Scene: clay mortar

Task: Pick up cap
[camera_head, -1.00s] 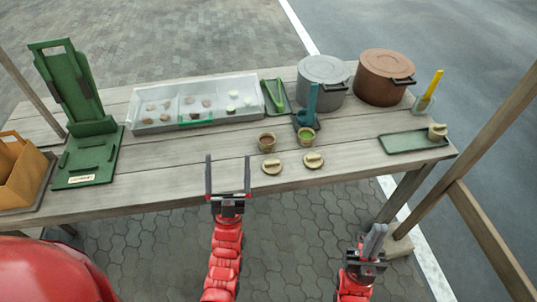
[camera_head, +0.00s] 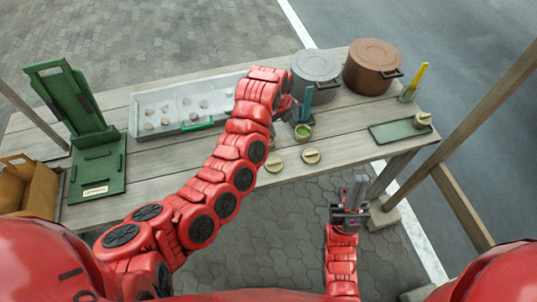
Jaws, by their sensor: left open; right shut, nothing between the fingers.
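Two small round tan caps lie near the table's front edge, a left cap (camera_head: 274,164) and a right cap (camera_head: 311,156), each with a knob on top. Behind them stands a small cup with green contents (camera_head: 303,132); a second cup is mostly hidden behind my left arm. My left gripper (camera_head: 291,108) is open, beyond the caps, close to the blue upright tool (camera_head: 306,102) and partly hidden by its own arm. Whether it touches anything cannot be told. My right gripper (camera_head: 357,184) is shut and empty, in front of the table edge.
A grey pot (camera_head: 316,68) and a brown pot (camera_head: 373,62) stand at the back. A green tray (camera_head: 385,134) with another small cup (camera_head: 422,120) is at right.

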